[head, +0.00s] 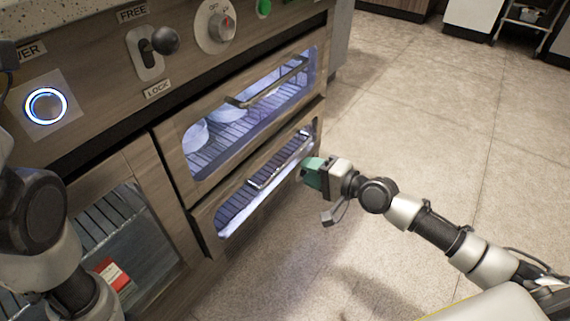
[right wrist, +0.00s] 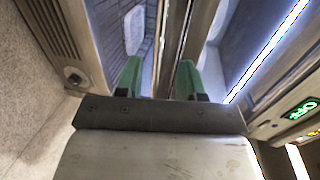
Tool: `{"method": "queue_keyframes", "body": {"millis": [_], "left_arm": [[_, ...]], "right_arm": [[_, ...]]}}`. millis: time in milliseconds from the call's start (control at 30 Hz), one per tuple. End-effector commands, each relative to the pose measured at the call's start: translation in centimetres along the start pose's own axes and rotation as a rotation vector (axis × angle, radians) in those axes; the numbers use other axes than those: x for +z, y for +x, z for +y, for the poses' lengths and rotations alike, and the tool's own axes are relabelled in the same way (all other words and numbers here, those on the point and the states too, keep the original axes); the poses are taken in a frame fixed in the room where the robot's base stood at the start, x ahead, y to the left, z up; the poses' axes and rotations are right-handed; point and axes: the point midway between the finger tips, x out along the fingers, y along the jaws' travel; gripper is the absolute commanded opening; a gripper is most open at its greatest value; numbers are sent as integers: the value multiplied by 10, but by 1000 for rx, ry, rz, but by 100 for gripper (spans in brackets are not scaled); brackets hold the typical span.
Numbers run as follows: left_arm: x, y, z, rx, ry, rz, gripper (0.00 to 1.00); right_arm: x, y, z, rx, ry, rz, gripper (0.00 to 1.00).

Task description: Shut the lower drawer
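The lower drawer (head: 207,213) has a wood front with a lit window and a metal bar handle (head: 281,160). It sits below the upper drawer (head: 178,137), and its front appears to stand out a little. My right gripper (head: 309,173) has green fingers and is at the right end of the lower drawer's front, close to it. In the right wrist view the fingers of my right gripper (right wrist: 158,82) are apart in front of the drawer fronts. Whether they touch is unclear. My left arm shows at the left, but its gripper is out of view.
A glass-fronted compartment (head: 120,225) with a red and white box (head: 113,274) is left of the drawers. Above are a lock lever (head: 150,50), a dial (head: 215,28) and a ring-lit button (head: 46,106). The floor (head: 430,140) at the right is open.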

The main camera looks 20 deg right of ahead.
Motion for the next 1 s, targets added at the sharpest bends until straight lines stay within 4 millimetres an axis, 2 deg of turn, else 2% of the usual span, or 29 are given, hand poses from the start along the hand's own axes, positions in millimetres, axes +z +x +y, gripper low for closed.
{"method": "queue_keyframes", "body": {"millis": [33, 200, 400, 800, 1000], "left_arm": [[-4, -1, 1, 3, 1, 11, 43], [-13, 3, 4, 15, 5, 43, 43], [-17, -4, 6, 17, 6, 47, 43], [-17, -6, 6, 17, 6, 47, 43], [-17, -6, 6, 17, 6, 47, 43]], "right_arm": [[0, 13, 1, -7, 1, 1, 39], [0, 45, 3, -4, 1, 0, 39], [0, 70, 2, -2, 0, 0, 39], [0, 76, 1, 1, -1, 0, 39], [0, 76, 1, 1, -1, 0, 8]]}}
